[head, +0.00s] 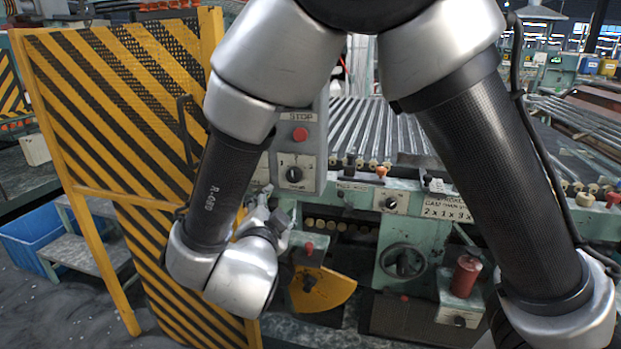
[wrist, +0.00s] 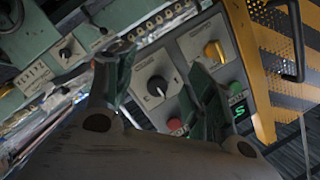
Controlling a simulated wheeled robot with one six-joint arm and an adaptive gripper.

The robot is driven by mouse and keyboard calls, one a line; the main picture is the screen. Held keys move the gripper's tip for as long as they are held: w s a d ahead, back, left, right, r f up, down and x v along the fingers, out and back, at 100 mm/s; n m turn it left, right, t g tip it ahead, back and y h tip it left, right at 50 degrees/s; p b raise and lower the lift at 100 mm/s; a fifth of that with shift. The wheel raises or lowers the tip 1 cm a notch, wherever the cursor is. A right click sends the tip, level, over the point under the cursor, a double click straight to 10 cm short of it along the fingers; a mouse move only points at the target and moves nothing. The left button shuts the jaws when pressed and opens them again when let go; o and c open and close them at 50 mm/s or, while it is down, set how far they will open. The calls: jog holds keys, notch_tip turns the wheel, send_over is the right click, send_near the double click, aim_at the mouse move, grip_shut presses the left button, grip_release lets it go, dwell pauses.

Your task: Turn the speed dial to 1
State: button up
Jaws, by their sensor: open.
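A black dial (head: 294,175) with a light pointer mark sits on a grey control panel (head: 311,155), below a red STOP button (head: 300,134). My gripper (wrist: 160,68) is open and empty, apart from the dial. In the head view my gripper (head: 281,226) is below the panel, largely hidden by my arm.
A yellow knob (wrist: 214,52), green button (wrist: 237,88) and lit green display (wrist: 239,110) share the panel. Another black dial (head: 391,203) is on the green machine. A yellow-black striped guard (head: 120,130) stands left of the panel; rollers (head: 365,125) lie behind.

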aim_at(293, 177)
jog(key=w+d+r, duration=0.1)
jog(key=w, duration=0.1)
jog(key=w+d+r+m+h, duration=0.1)
jog(key=w, duration=0.2)
jog(key=w+d+r+t+h, duration=0.1)
jog(key=w+d, duration=0.1)
jog(key=shift+w+d+r+m, duration=0.1)
jog(key=shift+w+r+m, duration=0.05)
jog(key=shift+m, duration=0.15)
jog(key=c, duration=1)
